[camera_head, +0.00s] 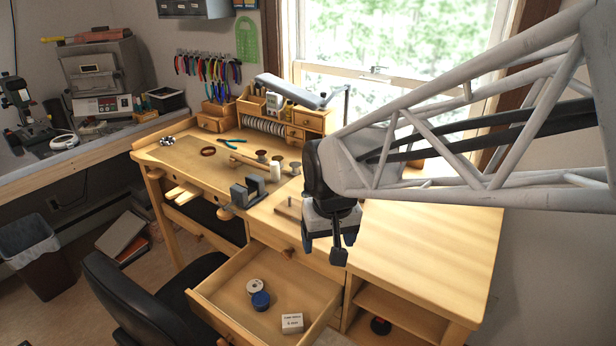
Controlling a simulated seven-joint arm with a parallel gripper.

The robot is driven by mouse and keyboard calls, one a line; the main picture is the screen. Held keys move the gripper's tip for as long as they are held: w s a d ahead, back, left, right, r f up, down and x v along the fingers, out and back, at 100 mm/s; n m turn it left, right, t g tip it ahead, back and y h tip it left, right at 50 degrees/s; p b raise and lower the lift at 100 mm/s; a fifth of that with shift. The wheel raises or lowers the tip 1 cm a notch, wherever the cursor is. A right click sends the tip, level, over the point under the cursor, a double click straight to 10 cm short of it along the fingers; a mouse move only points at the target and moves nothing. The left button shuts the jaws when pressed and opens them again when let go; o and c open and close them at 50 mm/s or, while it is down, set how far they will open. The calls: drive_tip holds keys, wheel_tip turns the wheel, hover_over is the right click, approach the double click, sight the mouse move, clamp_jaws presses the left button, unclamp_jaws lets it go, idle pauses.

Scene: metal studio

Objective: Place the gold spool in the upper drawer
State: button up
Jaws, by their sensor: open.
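Several small spools stand on the workbench: brownish ones (262,156), (295,168) and a white one (275,173). I cannot tell which, if any, is the gold spool. My gripper (324,250) is open, points down and hangs over the front of the bench, to the right of the spools and apart from them. Nothing shows between its fingers. A drawer (213,307) is pulled out below the bench top. It holds a silvery-white spool (255,286), a blue spool (261,300) and a white box (292,323). A shut drawer front with a knob (285,251) shows above it.
A grey metal block (248,190) stands at the bench's front edge, left of my gripper. A small wooden organiser (305,120) stands at the back. A black chair (140,300) is left of the open drawer. The right bench top (420,245) is clear.

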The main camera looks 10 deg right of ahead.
drive_tip(key=s+d+r, duration=0.2)
drive_tip(key=s, duration=0.4)
drive_tip(key=s+d+r, duration=0.1)
drive_tip(key=s+d, duration=0.2)
drive_tip(key=s, duration=0.3)
drive_tip(key=shift+s+r+m+t, duration=0.3)
drive_tip(key=shift+s+r+t, duration=0.1)
drive_tip(key=shift+d, duration=0.1)
drive_tip(key=shift+c, duration=0.2)
idle(0.3)
